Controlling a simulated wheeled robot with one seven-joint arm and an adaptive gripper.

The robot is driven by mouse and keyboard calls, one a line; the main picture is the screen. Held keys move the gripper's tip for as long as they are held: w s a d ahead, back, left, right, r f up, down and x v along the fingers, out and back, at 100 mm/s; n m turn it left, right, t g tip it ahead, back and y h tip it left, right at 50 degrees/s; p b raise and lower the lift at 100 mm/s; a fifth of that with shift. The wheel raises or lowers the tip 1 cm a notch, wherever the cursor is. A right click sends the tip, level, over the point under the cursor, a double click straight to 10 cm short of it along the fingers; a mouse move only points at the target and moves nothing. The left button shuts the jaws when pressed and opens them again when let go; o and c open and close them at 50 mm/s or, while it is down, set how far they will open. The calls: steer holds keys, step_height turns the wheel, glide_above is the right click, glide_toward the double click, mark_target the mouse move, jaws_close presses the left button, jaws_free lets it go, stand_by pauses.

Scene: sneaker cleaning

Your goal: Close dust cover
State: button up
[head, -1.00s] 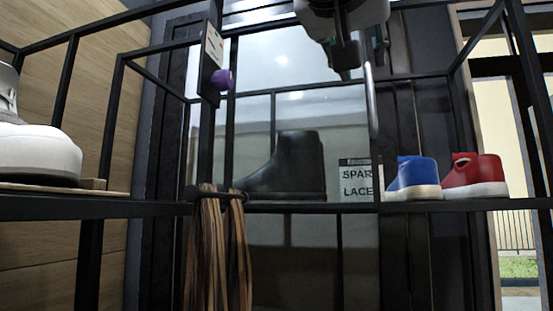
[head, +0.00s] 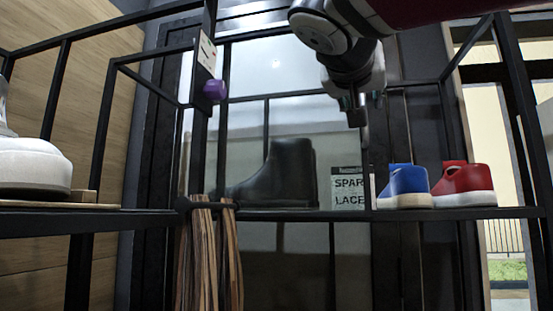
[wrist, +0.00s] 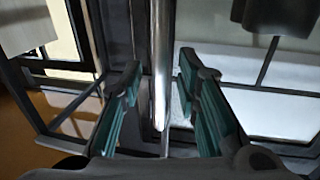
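A shiny vertical metal handle (wrist: 159,70) runs between the two teal-padded fingers of my gripper (wrist: 160,105) in the wrist view. The fingers stand apart, with visible gaps on both sides of the bar, so my gripper is open around it. In the head view my gripper (head: 357,118) is at the upper right of the middle bay and mostly hides the handle. What looks like the clear dust cover (head: 295,112) shows as a pale glassy pane in that bay. Its edges are hard to make out, and I cannot tell how far it is open.
A black boot (head: 280,178) and a spare-lace sign (head: 349,188) stand in the middle bay. Blue (head: 404,187) and red (head: 463,186) shoes sit to the right, a white shoe (head: 30,165) to the left. Brown laces (head: 212,255) hang below a purple knob (head: 215,90).

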steer(key=shift+c, duration=0.6)
jaws_close()
steer(key=s+d, duration=0.3)
steer(key=d, duration=0.6)
steer(key=s+d+p, duration=0.1)
steer(key=s+d, duration=0.2)
steer(key=d, duration=0.7)
steer(key=s+d+p, duration=0.1)
steer(key=s+d, duration=0.2)
steer(key=d, duration=0.6)
steer(key=shift+s+d, duration=0.3)
steer(key=shift+d, duration=0.35)
steer(key=shift+o, duration=0.6)
jaws_free()
steer(key=shift+d, duration=0.2)
steer(key=shift+a, duration=0.1)
